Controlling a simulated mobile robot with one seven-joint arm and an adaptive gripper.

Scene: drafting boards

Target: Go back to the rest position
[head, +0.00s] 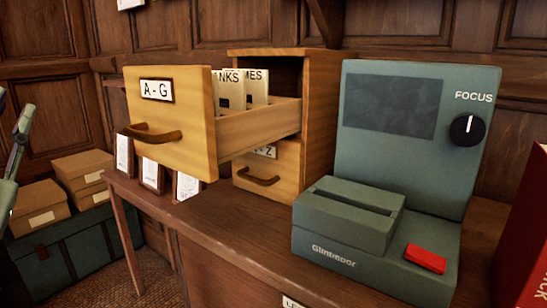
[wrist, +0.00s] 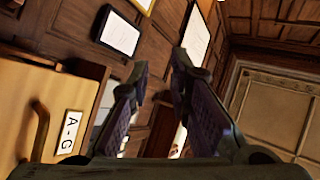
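My gripper (wrist: 160,72) shows in the wrist view with its two dark padded fingers apart and nothing between them. It is in the air, with the front of an open wooden drawer labelled A-G (wrist: 35,100) to its left. In the head view only a grey-green part of my arm shows at the left edge, to the left of the same drawer (head: 190,130); the fingers cannot be made out there. The drawer is pulled out of its wooden cabinet (head: 322,110) and holds upright cards (head: 257,86).
A lower drawer (head: 265,172) is shut. A green viewer (head: 405,150) with a focus knob and red button stands right of the cabinet on the wooden desk (head: 220,235). A red box (head: 525,240) is at the right edge. Boxes (head: 82,168) sit on a trunk (head: 75,252) at left.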

